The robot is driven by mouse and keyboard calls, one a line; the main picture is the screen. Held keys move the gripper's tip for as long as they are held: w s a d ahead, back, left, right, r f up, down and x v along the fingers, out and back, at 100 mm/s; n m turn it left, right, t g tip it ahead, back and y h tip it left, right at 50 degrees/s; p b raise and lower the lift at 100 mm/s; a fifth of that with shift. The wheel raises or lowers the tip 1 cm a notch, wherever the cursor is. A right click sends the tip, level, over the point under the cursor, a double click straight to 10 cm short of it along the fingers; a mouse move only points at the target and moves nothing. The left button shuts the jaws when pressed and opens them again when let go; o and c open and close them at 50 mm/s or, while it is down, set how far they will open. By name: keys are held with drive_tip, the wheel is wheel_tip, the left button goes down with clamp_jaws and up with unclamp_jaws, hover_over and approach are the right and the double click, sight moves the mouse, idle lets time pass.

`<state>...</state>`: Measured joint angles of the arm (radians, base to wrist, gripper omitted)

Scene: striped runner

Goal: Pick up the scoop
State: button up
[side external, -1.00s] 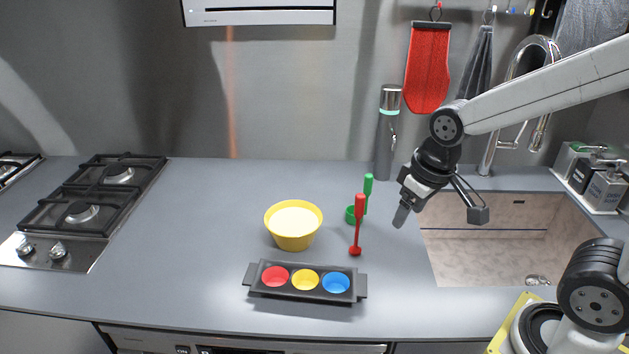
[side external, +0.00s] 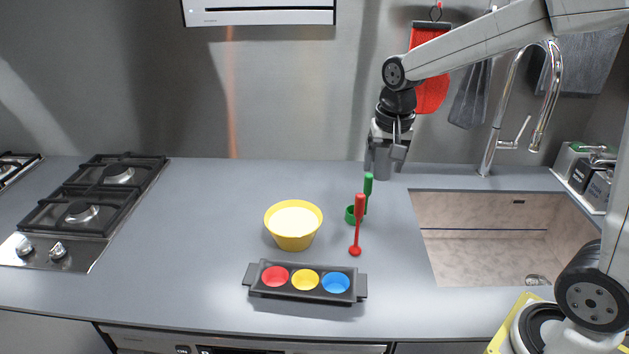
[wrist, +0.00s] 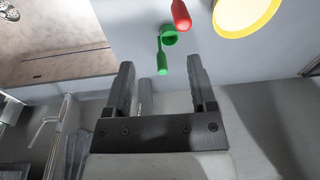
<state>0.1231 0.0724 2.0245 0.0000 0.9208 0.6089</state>
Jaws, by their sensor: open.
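A green scoop (side external: 354,215) with a round cup and upright handle stands on the counter; in the wrist view the scoop (wrist: 168,38) lies just beyond the fingertips, its handle pointing between them. A red long-handled utensil (side external: 358,228) with a small rounded end stands beside it, slightly nearer the side camera; its red handle shows in the wrist view (wrist: 181,14). My gripper (side external: 384,160) is above and behind the green handle, pointing down, open and empty. Its two fingers (wrist: 160,65) are apart in the wrist view, not touching either utensil.
A yellow bowl (side external: 293,239) with pale contents stands left of the utensils. A black tray (side external: 256,288) with red, yellow and blue cups lies in front. The sink (side external: 480,265) is at right, the gas hob (side external: 80,210) at left.

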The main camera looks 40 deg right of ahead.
sight(367, 194)
drive_tip(key=w+d+m, duration=0.2)
drive_tip(key=w+m, duration=0.1)
drive_tip(key=w+d+f+m+g, duration=0.1)
drive_tip(key=w+d+m, duration=0.2)
drive_tip(key=w+d+f+m, duration=0.1)
drive_tip(key=w+d+m, duration=0.2)
drive_tip(key=shift+w+m, duration=0.1)
drive_tip(key=shift+m, duration=0.2)
drive_tip(key=shift+d+f, duration=0.15)
drive_tip(key=shift+f, duration=6.3)
clamp_jaws()
